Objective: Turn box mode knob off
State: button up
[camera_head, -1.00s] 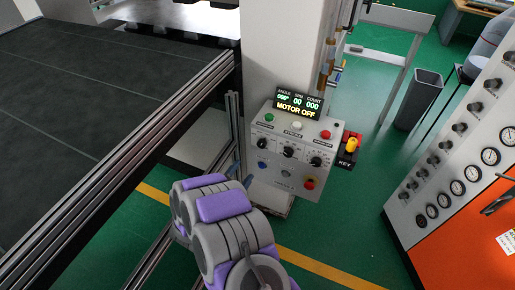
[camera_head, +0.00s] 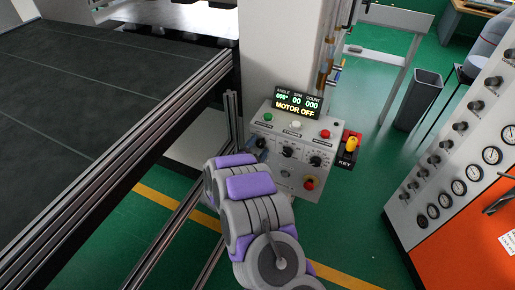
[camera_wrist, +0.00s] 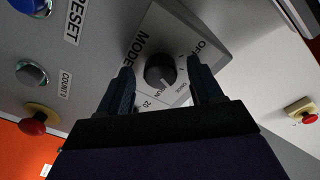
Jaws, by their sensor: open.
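The box mode knob (camera_wrist: 160,70) is a round black knob on a grey plate marked MODE in the wrist view. OFF is printed toward its upper right. My gripper (camera_wrist: 161,64) is open, one dark finger on each side of the knob, with gaps showing on both sides. In the head view the control box (camera_head: 272,131) is grey, with a display (camera_head: 296,104) reading MOTOR OFF. My gripper (camera_head: 258,152) is at the box's left side there and covers the left knob area.
Other knobs (camera_head: 288,152) and a red stop button (camera_head: 309,183) are on the box's face. A red key unit (camera_head: 351,148) is on its right. A white column stands behind, and a dark bin (camera_head: 418,100) is on the green floor to the right.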

jog(key=c, duration=1.1)
jog(key=shift+o, duration=0.2)
jog(key=n+p, duration=0.3)
jog(key=n, duration=0.1)
jog(key=shift+r, duration=0.15)
jog(key=n+p, duration=0.2)
jog(key=n, duration=0.1)
jog(key=shift+n+p, duration=0.3)
jog(key=shift+n, duration=0.1)
jog(key=n+p, duration=0.2)
jog(key=n, duration=0.2)
jog(key=shift+n+t, duration=0.3)
jog(key=shift+a+n+p, duration=0.15)
jog(key=shift+n+p, duration=0.65)
jog(key=shift+n, duration=1.1)
